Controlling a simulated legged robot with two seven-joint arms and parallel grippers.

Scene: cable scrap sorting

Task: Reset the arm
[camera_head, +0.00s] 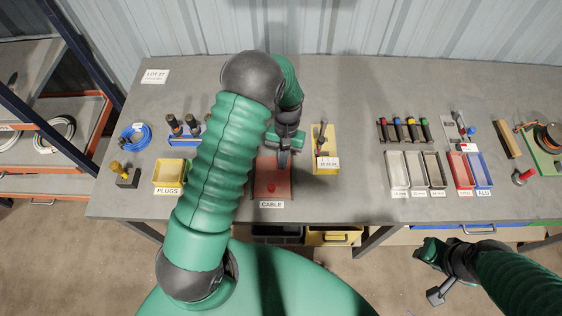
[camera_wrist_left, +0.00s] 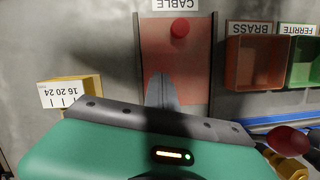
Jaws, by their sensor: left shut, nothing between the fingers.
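My left arm reaches over the workbench (camera_head: 345,205) from the lower left. My left gripper (camera_head: 283,160) is shut and empty over the red cable tray (camera_head: 262,183). In the left wrist view, its closed fingertips (camera_wrist_left: 160,88) are over the same tray (camera_wrist_left: 195,62), with a red knob (camera_wrist_left: 180,29) near the CABLE label. The knob (camera_head: 271,188) also shows in the head view. My right gripper (camera_head: 432,252) is at the lower right, in front of the bench edge. Its fingers are not clear enough to tell whether they are open.
A yellow holder with a tool (camera_head: 325,160) stands just right of the left gripper. Several bins, including a red one (camera_head: 460,171) and a blue one (camera_head: 480,168), stand farther right. A yellow plugs bin (camera_head: 168,173) is at left. The bench between holder and bins is clear.

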